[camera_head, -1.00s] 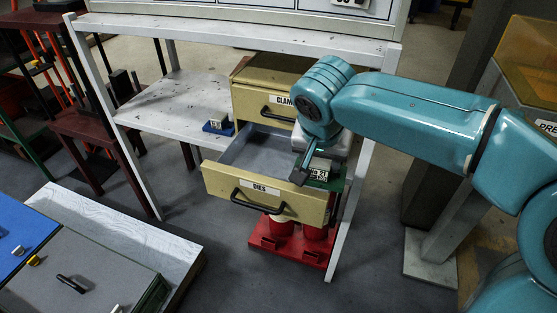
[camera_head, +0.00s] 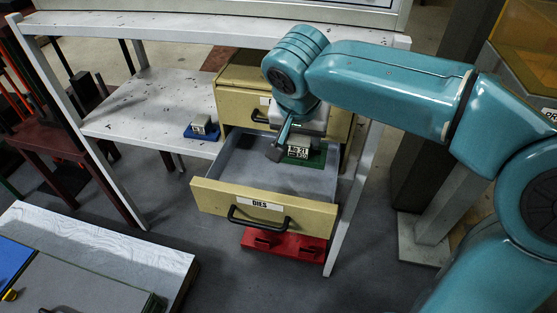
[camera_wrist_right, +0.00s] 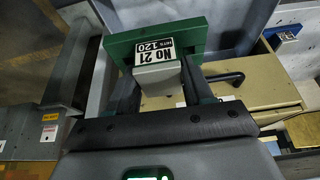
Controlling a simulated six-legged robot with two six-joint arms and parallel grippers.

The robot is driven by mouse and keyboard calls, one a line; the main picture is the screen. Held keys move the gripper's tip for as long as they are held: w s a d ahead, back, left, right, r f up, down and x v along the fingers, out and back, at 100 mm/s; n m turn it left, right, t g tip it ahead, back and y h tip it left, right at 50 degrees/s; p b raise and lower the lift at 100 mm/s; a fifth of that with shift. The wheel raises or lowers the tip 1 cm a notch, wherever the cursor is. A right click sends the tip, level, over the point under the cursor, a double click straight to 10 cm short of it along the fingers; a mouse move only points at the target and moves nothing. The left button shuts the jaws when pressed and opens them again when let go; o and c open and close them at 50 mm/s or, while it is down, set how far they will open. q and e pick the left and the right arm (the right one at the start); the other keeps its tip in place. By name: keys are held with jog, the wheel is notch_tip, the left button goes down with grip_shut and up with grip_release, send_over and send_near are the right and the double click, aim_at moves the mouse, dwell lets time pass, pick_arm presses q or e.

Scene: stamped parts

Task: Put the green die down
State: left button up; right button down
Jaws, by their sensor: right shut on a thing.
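The green die (camera_head: 318,159) has a green plate and a pale block with a black-and-white "No 21" label. My right gripper (camera_head: 287,148) is shut on it. In the wrist view my right gripper's two fingers (camera_wrist_right: 155,78) are on either side of the pale block, and the green plate of the die (camera_wrist_right: 195,35) is beyond them. The open drawer labelled DIES (camera_head: 215,197) is under the die. The die shows inside the drawer's outline, towards its back right. I cannot tell whether it touches the drawer floor. My left gripper is not in view.
A blue-based die (camera_head: 203,129) stands on the white shelf (camera_head: 150,110) left of the cabinet. A closed drawer's handle (camera_head: 260,117) is behind the open one. A red stand (camera_head: 285,246) is below. The drawer's left and front floor is clear.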

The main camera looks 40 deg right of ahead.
notch_tip(320, 180, down, 13)
jog(key=b, duration=0.4)
jog(key=shift+s+f, duration=0.1)
jog(key=shift+f, duration=0.1)
jog(key=w, duration=0.8)
jog(key=shift+a, duration=0.15)
jog(key=shift+w+f, duration=0.1)
jog(key=shift+f, duration=0.5)
jog(key=shift+f, duration=0.1)
jog(key=shift+c, duration=2.2)
grip_release()
